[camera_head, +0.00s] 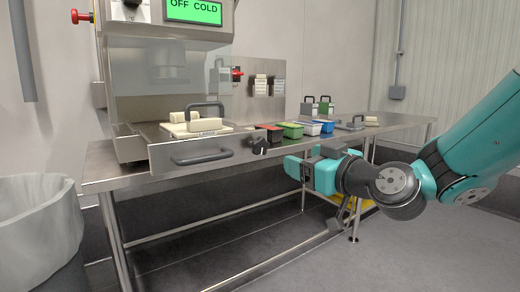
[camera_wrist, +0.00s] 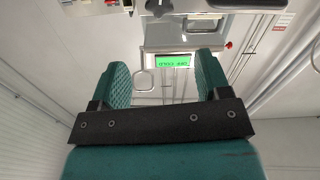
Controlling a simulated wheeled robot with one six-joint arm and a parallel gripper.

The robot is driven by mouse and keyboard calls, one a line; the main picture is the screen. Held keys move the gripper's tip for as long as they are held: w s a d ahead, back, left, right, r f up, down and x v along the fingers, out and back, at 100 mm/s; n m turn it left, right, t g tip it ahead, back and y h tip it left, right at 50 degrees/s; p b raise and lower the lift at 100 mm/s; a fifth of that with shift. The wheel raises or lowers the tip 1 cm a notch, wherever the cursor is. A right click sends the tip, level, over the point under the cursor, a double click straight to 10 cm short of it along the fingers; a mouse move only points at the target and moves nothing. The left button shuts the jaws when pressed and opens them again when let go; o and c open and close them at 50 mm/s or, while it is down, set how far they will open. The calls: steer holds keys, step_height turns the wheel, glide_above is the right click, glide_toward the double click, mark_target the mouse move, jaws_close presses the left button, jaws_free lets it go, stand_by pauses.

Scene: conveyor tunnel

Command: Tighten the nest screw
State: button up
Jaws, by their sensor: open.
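A black knob (camera_head: 260,146), which looks like the nest screw, sits on the front right of the steel drawer (camera_head: 210,150) under the machine. A dark knob-like part (camera_wrist: 158,8) shows at the top edge in the wrist view, partly cut off. My gripper (camera_head: 293,167) is to the right of the knob and slightly lower, in front of the table edge, apart from it. In the wrist view my gripper (camera_wrist: 164,75) has its two teal fingers wide apart with nothing between them.
The machine's green display (camera_head: 194,11) reads OFF COLD. A cream block with a black handle (camera_head: 205,116) sits on the drawer. Coloured trays (camera_head: 290,130) stand on the steel table (camera_head: 400,124). A lined bin (camera_head: 38,225) stands at left. The floor in front is clear.

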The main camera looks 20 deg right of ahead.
mark_target(262, 145)
steer(key=p+x, duration=0.6)
steer(key=x, duration=1)
steer(key=shift+w+a, duration=0.1)
steer(key=shift+w, duration=0.15)
steer(key=c, duration=0.9)
